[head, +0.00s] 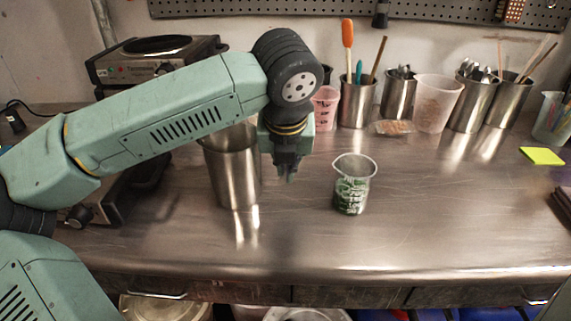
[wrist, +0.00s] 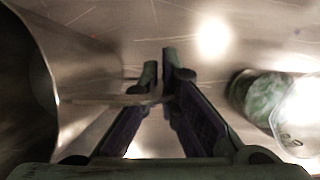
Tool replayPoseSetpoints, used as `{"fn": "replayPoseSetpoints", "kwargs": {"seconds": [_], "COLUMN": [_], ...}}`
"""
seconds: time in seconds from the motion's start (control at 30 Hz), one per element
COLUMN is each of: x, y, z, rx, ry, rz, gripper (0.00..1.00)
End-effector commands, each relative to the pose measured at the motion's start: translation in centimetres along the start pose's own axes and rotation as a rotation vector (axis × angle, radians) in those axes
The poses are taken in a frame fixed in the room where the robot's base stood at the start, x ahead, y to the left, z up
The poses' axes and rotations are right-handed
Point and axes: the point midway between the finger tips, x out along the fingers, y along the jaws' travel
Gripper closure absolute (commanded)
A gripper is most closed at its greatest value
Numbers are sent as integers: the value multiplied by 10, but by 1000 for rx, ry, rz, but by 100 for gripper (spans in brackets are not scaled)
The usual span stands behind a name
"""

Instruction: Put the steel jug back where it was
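The steel jug (head: 234,175) is a tall, upright metal vessel at the middle left of the steel counter in the head view; my forearm hides part of its rim. My gripper (head: 287,178) points down just right of it. In the wrist view the jug's curved wall (wrist: 80,75) fills the left side, and its thin handle (wrist: 115,99) reaches across to my gripper (wrist: 160,72). The fingers are close together, shut on the handle, one on each side. Whether the jug's base touches the counter is hard to tell.
A glass beaker (head: 354,186) with green marks stands right of my gripper, also in the wrist view (wrist: 262,97). A hot plate (head: 155,55) is at the back left. Several utensil cups and a clear plastic beaker (head: 436,103) line the wall. The counter's front right is clear.

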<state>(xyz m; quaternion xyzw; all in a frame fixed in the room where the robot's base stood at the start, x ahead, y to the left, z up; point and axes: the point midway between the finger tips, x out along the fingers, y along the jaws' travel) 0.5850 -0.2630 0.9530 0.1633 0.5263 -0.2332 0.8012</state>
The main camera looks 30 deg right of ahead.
Motion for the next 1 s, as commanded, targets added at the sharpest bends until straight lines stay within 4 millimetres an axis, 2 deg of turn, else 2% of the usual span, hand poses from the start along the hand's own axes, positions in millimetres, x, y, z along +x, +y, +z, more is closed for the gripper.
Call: {"fn": "replayPoseSetpoints", "kwargs": {"seconds": [0.2, 0.23, 0.53, 0.83, 1.0], "x": [4, 3, 2, 2, -9], "y": [0, 0, 0, 0, 0], "z": [-1, -1, -1, -1, 1], "rx": [0, 0, 0, 0, -1], "ry": [-3, -1, 0, 0, -3], "rz": [1, 0, 0, 0, 1], "gripper": [100, 95, 75, 75, 75]}}
